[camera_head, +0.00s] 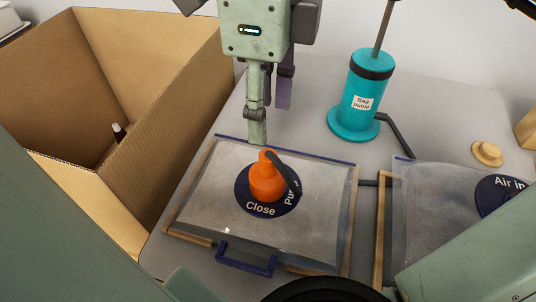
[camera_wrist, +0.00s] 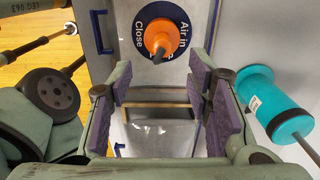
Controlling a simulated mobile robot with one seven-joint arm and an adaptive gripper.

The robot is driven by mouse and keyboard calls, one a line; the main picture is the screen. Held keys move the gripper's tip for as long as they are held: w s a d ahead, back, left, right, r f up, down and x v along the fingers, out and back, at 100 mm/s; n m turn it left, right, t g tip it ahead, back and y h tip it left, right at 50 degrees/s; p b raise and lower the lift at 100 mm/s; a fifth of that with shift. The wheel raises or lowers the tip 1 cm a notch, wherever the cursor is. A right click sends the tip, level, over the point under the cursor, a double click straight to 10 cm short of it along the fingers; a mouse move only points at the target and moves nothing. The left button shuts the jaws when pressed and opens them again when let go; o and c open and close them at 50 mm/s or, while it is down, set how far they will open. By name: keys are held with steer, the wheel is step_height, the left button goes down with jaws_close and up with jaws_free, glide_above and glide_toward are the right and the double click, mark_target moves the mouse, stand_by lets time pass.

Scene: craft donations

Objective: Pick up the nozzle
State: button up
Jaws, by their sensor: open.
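My gripper (camera_head: 270,118) points down, open and empty, above the bag's far edge, apart from the nozzle. In the wrist view the nozzle (camera_wrist: 158,38) shows beyond the open purple-padded fingers (camera_wrist: 160,82), near the top of the picture. Its base is partly hidden by its own body.
A teal bag pump (camera_head: 360,95) stands at the back right, with a dark hose (camera_head: 397,134). A second clear bag (camera_head: 430,225) with an "Air in" dial (camera_head: 492,193) lies to the right. A small tan knob (camera_head: 487,153) is beyond it. A tall cardboard box (camera_head: 160,140) stands at left.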

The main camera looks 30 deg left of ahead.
mark_target(268, 154)
steer(key=f, duration=1)
steer(key=shift+w, duration=0.2)
steer(key=shift+c, duration=0.2)
jaws_close()
